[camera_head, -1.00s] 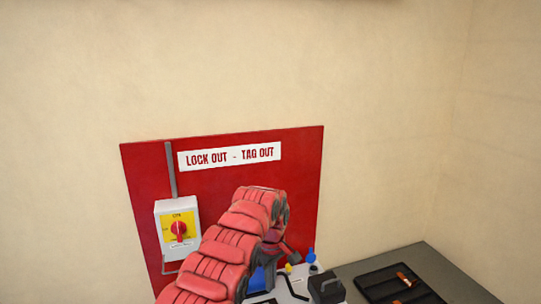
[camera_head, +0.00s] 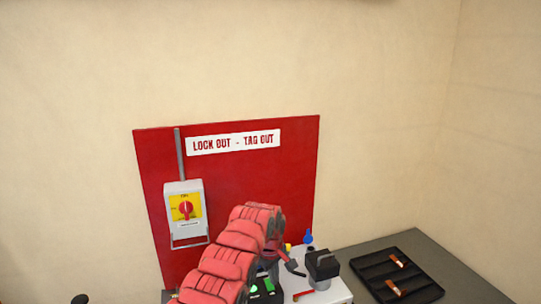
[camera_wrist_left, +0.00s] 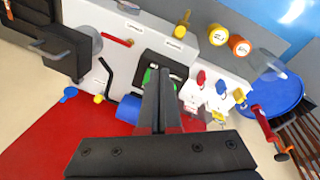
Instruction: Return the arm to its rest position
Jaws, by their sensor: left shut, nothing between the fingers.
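My left arm (camera_head: 235,255), with red padded covers, rises from the bottom of the head view and bends over in front of the red lockout board. Its gripper (camera_head: 291,267) hangs down on the far side, partly hidden by the arm, above the white machine top. In the left wrist view the two dark fingers of the left gripper (camera_wrist_left: 160,78) are together with nothing between them. They point over the white machine panel (camera_wrist_left: 135,30), in front of a black recess with a green part. My right gripper is not in view.
The red board (camera_head: 230,180) carries a switch box (camera_head: 185,213) with a red knob. A black tray (camera_head: 374,271) with copper-coloured pieces lies on the grey table at right. Knobs, tags and a blue round thing (camera_wrist_left: 277,93) surround the gripper in the wrist view.

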